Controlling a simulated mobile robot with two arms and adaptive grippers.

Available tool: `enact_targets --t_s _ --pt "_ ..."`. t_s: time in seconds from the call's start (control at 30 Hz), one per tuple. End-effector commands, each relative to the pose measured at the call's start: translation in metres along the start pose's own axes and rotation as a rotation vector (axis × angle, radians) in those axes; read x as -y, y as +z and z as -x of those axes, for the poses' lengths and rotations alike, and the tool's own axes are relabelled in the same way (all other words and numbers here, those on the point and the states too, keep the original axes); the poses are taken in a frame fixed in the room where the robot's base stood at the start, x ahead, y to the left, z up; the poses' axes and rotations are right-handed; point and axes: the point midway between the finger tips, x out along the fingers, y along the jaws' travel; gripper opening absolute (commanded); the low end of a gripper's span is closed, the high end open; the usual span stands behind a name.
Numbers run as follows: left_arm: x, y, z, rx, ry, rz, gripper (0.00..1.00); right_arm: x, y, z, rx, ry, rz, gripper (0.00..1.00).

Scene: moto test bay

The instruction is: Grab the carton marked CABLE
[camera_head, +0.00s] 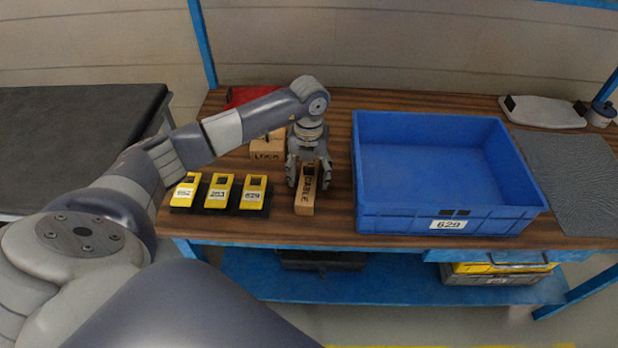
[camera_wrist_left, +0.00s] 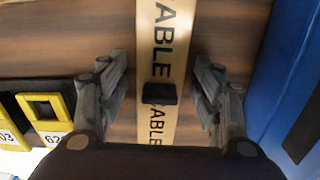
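The carton marked CABLE (camera_head: 304,203) is a narrow tan box on the wooden bench, left of the blue bin. Its lettering and a dark patch on top show in the left wrist view (camera_wrist_left: 156,118). My left gripper (camera_head: 308,182) points down over the carton. In the left wrist view the left gripper's fingers (camera_wrist_left: 160,100) stand on either side of the carton, with a gap on both sides. It is open. The far part of the carton is partly hidden by the gripper in the head view. My right gripper is not in view.
A large empty blue bin (camera_head: 452,215) labelled 629 stands close right of the carton. Several yellow numbered holders (camera_head: 218,194) stand to the left. Another tan carton (camera_head: 267,147) and a red object (camera_head: 250,95) lie behind. A grey mat (camera_head: 575,175) lies at the right.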

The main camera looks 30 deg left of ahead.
Motion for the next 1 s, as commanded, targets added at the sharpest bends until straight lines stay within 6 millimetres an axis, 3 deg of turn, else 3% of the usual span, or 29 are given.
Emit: enact_targets --t_s 0.03,0.23,0.63,1.0 --pt "0.0 0.0 0.0 0.0 0.0 0.0 0.51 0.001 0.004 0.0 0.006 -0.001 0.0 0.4" --pt "0.0 0.0 0.0 0.0 0.0 0.0 0.06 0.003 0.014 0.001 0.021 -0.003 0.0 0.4" --pt "0.001 0.001 0.01 0.003 -0.002 -0.001 0.06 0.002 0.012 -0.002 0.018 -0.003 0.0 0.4" --pt "0.0 0.001 0.08 0.004 -0.002 -0.001 0.06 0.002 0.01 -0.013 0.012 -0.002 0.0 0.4"
